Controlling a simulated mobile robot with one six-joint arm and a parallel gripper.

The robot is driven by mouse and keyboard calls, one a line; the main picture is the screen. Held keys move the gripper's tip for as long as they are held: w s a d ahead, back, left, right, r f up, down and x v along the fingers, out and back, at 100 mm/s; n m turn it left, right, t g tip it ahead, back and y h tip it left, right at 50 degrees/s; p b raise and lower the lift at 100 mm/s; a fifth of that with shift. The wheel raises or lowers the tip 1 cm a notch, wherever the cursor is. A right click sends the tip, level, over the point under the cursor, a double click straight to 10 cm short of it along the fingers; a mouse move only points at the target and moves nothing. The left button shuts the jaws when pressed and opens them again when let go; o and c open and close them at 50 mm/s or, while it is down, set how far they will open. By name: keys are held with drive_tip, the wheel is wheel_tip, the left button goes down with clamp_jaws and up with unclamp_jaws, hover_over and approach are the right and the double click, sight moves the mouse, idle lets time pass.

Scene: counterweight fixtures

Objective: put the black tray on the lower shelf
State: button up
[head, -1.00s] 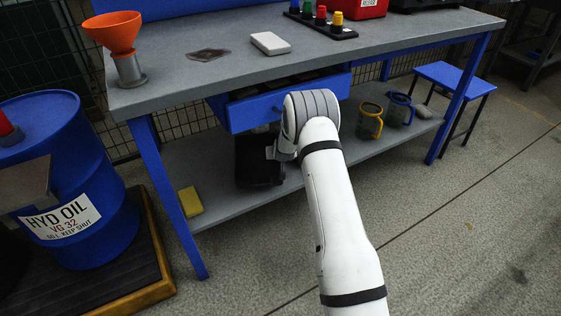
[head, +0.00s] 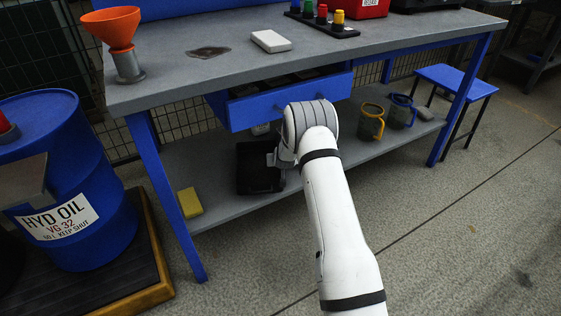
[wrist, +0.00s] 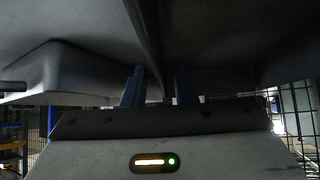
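The black tray (head: 258,168) is under the workbench, at the lower shelf (head: 222,200), right of a yellow block. I cannot tell whether its underside touches the shelf. My gripper (head: 274,157) is at the tray's right side, partly hidden by my own wrist in the head view. In the wrist view my gripper's two blue fingers (wrist: 159,78) stand on either side of a dark wall of the tray (wrist: 148,35), which fills the upper picture. The fingers appear closed on this wall.
A yellow block (head: 190,203) lies on the shelf to the left. Two mugs (head: 371,122) stand to the right. A blue drawer (head: 285,103) hangs open above the tray. A table leg (head: 165,195) stands at the left. The shelf between tray and mugs is largely hidden by my arm.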

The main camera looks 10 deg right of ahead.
drive_tip(key=shift+s+r+p, duration=0.15)
drive_tip(key=shift+r+p, duration=0.15)
drive_tip(key=shift+r, duration=0.1)
drive_tip(key=p+v, duration=0.3)
drive_tip(key=v, duration=0.8)
drive_tip(key=shift+s+r, duration=0.1)
drive_tip(key=s+a+r+g, duration=0.2)
drive_tip(key=s+r+g, duration=0.2)
drive_tip(key=s+r, duration=1.3)
drive_tip(key=s+r+g, duration=0.2)
drive_tip(key=s+r, duration=0.1)
drive_tip(key=s, duration=0.9)
drive_tip(key=s+r+n+g, duration=0.1)
drive_tip(key=s+r, duration=0.2)
drive_tip(key=s, duration=1)
drive_tip(key=shift+s+d+r+g+y, duration=0.2)
drive_tip(key=shift+r+g+y, duration=0.1)
drive_tip(key=shift+g, duration=0.1)
